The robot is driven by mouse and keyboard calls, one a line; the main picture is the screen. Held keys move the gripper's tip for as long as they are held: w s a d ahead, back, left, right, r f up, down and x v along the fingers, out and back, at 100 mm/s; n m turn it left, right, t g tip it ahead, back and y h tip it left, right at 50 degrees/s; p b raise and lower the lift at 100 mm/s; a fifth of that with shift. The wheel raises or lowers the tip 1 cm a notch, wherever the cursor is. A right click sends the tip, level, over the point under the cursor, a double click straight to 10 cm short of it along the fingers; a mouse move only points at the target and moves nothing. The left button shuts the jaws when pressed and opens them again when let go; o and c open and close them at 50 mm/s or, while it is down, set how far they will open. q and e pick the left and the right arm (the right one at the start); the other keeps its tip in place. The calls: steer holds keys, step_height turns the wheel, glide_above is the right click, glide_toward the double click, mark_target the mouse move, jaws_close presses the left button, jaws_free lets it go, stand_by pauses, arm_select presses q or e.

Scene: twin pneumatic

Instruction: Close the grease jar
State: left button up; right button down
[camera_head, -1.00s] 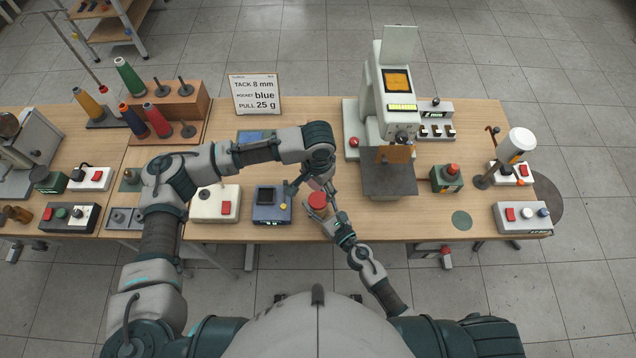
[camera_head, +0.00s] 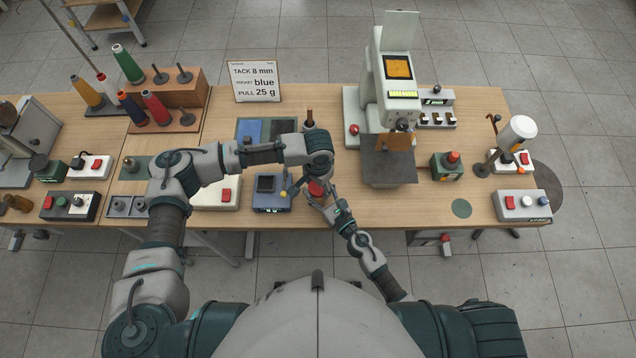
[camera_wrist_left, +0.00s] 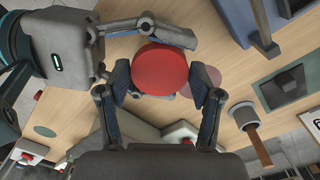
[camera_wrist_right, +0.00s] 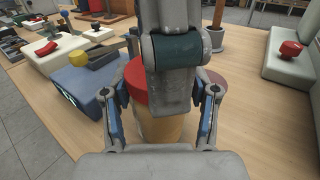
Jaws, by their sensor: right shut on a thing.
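The grease jar (camera_wrist_right: 160,130) has a tan body and stands upright between the fingers of my right gripper (camera_wrist_right: 163,108), which is shut on it. The red lid (camera_wrist_left: 160,69) is at the jar's top; whether it is seated or turned tight cannot be told. My left gripper (camera_wrist_left: 161,88) points down over the lid, with one finger on each side and small gaps showing, so it looks open. In the head view the lid (camera_head: 315,188) is partly covered by my left gripper, and my right gripper (camera_head: 325,200) reaches in from the front right.
A blue device (camera_head: 271,195) stands close to the left of the jar. A pot with a wooden-handled tool (camera_head: 309,119) stands behind my left wrist. A reddish disc (camera_wrist_right: 216,80) lies beside the jar.

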arm_select(q)
steer(key=c, duration=0.7)
steer(key=m, duration=0.6)
steer(key=o, duration=1.3)
steer(key=shift+r, duration=0.1)
steer(key=shift+r, duration=2.15)
